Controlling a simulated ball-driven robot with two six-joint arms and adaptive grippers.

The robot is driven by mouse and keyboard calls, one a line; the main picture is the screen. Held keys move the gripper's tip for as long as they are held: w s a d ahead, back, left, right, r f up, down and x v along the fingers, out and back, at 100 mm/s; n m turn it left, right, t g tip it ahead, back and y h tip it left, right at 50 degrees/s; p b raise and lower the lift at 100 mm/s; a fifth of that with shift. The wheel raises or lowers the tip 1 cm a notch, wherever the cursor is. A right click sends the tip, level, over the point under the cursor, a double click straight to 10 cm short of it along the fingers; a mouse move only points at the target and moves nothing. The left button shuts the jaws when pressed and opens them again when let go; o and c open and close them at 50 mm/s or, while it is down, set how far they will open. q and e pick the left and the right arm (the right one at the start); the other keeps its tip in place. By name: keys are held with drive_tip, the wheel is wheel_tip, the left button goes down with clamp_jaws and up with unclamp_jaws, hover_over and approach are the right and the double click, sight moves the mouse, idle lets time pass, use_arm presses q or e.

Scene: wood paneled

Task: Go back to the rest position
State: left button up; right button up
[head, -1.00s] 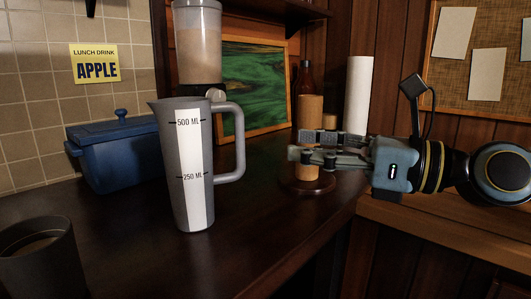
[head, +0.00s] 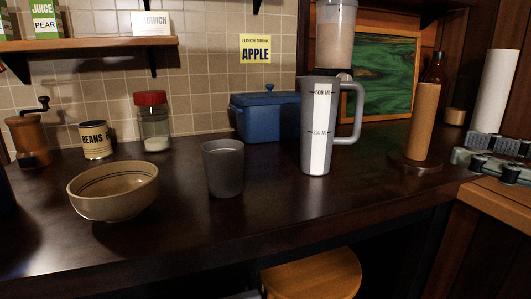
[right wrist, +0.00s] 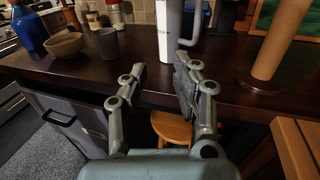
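My right gripper (head: 464,147) enters at the right edge of the head view, near the wooden cylinder's base. Its fingers are apart. In the right wrist view the gripper (right wrist: 160,72) is open with nothing between its fingers. It points toward the counter's front edge. My left gripper is not in view. The grey measuring jug (head: 318,130) stands upright on the dark counter (head: 270,215), left of the right gripper and apart from it. The wooden cylinder (head: 424,122) stands upright on a round base.
A grey cup (head: 223,170), bowl (head: 112,192), beans can (head: 96,141), red-lidded jar (head: 153,122), grinder (head: 28,138) and blue box (head: 268,115) stand on the counter. A white roll (head: 496,90) is behind the gripper. A wooden stool (head: 312,275) is below the front edge.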

drive_tip(key=d+m+t+h, duration=0.5)
drive_tip(key=d+m+h, duration=0.6)
drive_tip(key=m, duration=0.9)
drive_tip(key=s+d+f+m+g+h, duration=0.2)
drive_tip(key=s+f+m+g+h, duration=0.15)
drive_tip(key=f+m, duration=0.3)
drive_tip(key=s+d+f+m+g+h, duration=0.3)
drive_tip(key=f+m+g+h, duration=0.15)
drive_tip(key=m, duration=0.35)
drive_tip(key=s+a+f+m+g+y, duration=0.8)
drive_tip(key=s+a+f, duration=0.5)
drive_tip(key=a+f, duration=0.2)
drive_tip(key=s+d+f+g, duration=0.1)
drive_tip(key=s+d+f, duration=0.1)
drive_tip(key=f, duration=1.2)
drive_tip(key=s+d+f+g, duration=0.1)
drive_tip(key=s+d+f, duration=0.1)
drive_tip(key=f, duration=1.2)
drive_tip(key=s+f+g, duration=0.1)
drive_tip(key=s+f, duration=1.2)
drive_tip(key=s, duration=0.4)
drive_tip(key=shift+s+d, duration=0.2)
drive_tip(key=shift+d, duration=0.05)
